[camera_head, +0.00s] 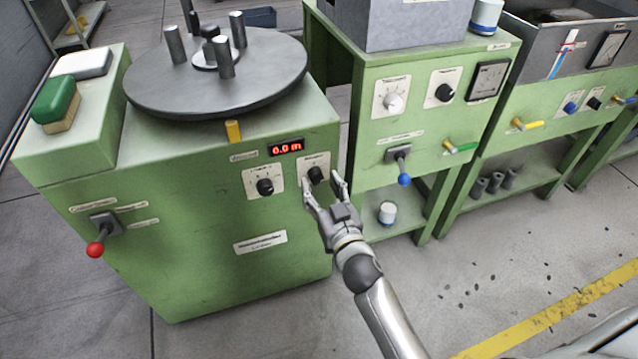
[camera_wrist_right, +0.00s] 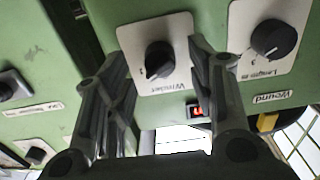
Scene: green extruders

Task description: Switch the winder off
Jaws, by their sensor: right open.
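The winder is the green cabinet (camera_head: 190,240) on the left with a round grey reel plate (camera_head: 165,88) and upright pegs on top. Its black winder knob (camera_head: 316,174) sits on a white plate at the front's upper right. It also shows in the right wrist view (camera_wrist_right: 159,60), between the fingers. My right gripper (camera_head: 322,183) is open in front of this knob, one finger on each side; I cannot tell whether they touch it. The length knob (camera_head: 265,187) is just left of it. A red display (camera_head: 286,147) above reads about 0.0 m. My left gripper is not in view.
A red-ball lever (camera_head: 95,249) is on the winder's left front. A green bench with a blue-ball lever (camera_head: 404,179) and a green-handled valve (camera_head: 462,147) stands close on the right.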

